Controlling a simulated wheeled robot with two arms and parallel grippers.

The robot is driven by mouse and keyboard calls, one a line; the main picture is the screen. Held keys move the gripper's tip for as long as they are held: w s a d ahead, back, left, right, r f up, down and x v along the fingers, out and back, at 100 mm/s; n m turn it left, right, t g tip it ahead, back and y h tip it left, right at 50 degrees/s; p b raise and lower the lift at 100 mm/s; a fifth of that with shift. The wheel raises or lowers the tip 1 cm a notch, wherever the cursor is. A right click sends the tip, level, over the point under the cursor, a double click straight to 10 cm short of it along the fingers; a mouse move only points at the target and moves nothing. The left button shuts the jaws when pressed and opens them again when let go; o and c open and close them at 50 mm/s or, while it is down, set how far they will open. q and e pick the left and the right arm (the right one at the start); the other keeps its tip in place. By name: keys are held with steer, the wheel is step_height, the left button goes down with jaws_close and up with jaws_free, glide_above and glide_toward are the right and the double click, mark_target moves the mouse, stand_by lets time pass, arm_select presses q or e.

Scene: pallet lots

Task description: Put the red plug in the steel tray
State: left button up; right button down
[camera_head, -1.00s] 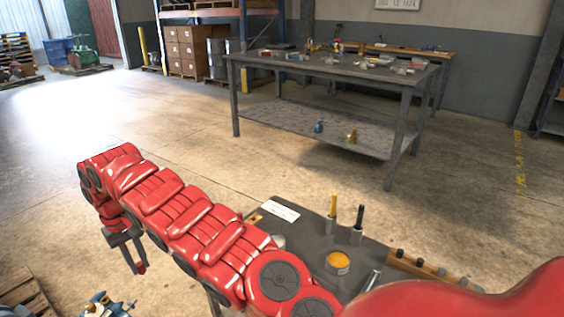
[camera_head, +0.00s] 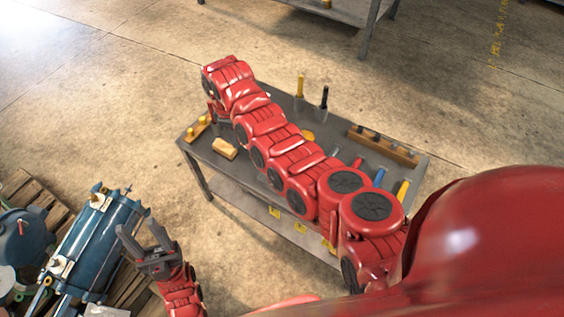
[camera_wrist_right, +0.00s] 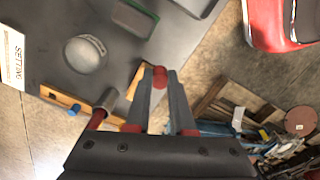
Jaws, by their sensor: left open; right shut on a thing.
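My right gripper (camera_wrist_right: 160,80) is shut on the red plug (camera_wrist_right: 160,71), whose small red end shows between the fingertips in the right wrist view. In the head view the right arm reaches across the grey worktable (camera_head: 240,183); its gripper is mostly hidden by the wrist at the table's far left end. A grey tray (camera_wrist_right: 198,5), perhaps the steel tray, is cut by the top edge of the wrist view, apart from the plug. My left gripper (camera_head: 137,226) is open and empty, left of the table.
A blue machine (camera_head: 93,243) stands on a pallet at lower left.

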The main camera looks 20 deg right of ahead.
steer(key=s+d+f+n+p, duration=0.2)
steer(key=s+n+p, duration=0.45)
steer(key=s, duration=0.25)
steer(key=s+d+f+n+p, duration=0.1)
steer(key=s+f+n+p, duration=0.1)
steer(key=s+n+p, duration=0.65)
steer(key=shift+m, duration=0.9)
steer(key=w+d, duration=0.3)
steer(key=w+d+f, duration=0.1)
steer(key=w+d, duration=0.2)
steer(key=w, duration=0.1)
steer(key=w+d+b, duration=0.1)
steer(key=w+d, duration=0.2)
steer(key=d, duration=0.1)
steer(key=shift+w+f, duration=0.15)
steer(key=shift+f, duration=0.15)
step_height(320, 180, down, 2)
steer(key=shift+d+f, duration=0.1)
steer(key=shift+d, duration=0.05)
steer(key=shift+f+b, duration=0.4)
steer(key=shift+f, duration=0.3)
steer(key=c, duration=0.8)
jaws_free()
steer(key=shift+r, duration=0.1)
